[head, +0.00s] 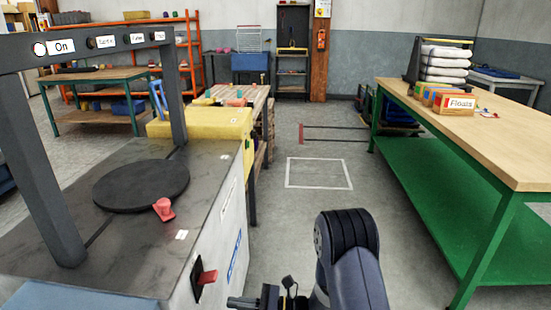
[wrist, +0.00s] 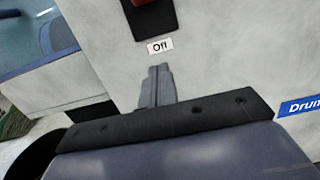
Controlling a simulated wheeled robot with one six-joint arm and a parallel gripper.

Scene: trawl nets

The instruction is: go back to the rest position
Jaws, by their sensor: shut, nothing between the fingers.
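My gripper (wrist: 157,85) is shut and empty in the wrist view, its two grey fingers together. It points at the pale side of a machine, just below an "Off" label (wrist: 160,46). Above the label is a red switch (wrist: 140,2) on a black plate, cut off by the top edge. In the head view my gripper (head: 240,302) is low in the picture, right of the machine (head: 215,215) and its red switch (head: 205,277). I cannot tell whether the fingertips touch the machine.
The machine carries a black disc (head: 141,186), a red knob (head: 164,209) and a dark frame with labels. A green-legged table (head: 500,145) with a "Floats" box (head: 457,104) stands at right. Clear floor with a white square outline (head: 319,173) lies between.

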